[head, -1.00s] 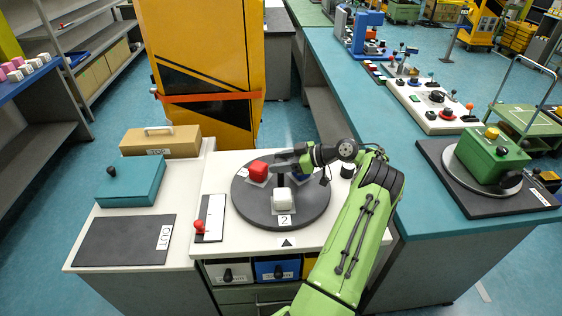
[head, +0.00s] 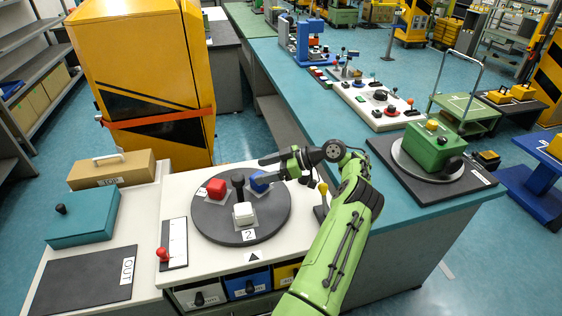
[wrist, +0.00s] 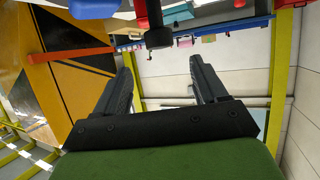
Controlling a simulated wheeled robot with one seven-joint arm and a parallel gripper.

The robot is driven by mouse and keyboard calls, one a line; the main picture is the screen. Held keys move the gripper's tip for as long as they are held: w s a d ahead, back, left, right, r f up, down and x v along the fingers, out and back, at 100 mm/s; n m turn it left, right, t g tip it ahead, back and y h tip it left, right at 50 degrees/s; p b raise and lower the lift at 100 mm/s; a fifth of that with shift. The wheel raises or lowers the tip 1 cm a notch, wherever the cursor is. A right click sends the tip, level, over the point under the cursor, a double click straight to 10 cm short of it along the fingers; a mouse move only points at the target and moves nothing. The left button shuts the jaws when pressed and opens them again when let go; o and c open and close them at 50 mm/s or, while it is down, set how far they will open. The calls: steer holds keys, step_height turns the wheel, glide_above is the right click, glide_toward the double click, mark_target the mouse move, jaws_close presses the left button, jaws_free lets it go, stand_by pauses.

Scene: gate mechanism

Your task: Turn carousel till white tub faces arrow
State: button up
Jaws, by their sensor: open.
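The dark round carousel (head: 210,222) sits on the white-topped bench. The white tub (head: 243,213) is at its front, with the label 2 (head: 248,235) in front of it. The black arrow (head: 253,257) on the bench lies just beyond that label, roughly in line with the tub. The red tub (head: 216,188) is at back left and the blue tub (head: 259,183) at back right, partly hidden by my gripper. A dark knobbed post (head: 238,182) stands in the middle. My gripper (head: 264,170) is open and empty, right of the post; the knob (wrist: 158,37) shows ahead between its fingers.
A yellow-knobbed lever (head: 322,190) stands right of the carousel. A red-knobbed slider (head: 163,254) is at its left. A teal box (head: 84,219) and a dark OUT mat (head: 85,280) lie at left.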

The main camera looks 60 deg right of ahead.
steer(key=p+v, duration=0.1)
steer(key=v, duration=0.5)
steer(key=shift+p, duration=0.4)
steer(key=shift+d+r, duration=0.1)
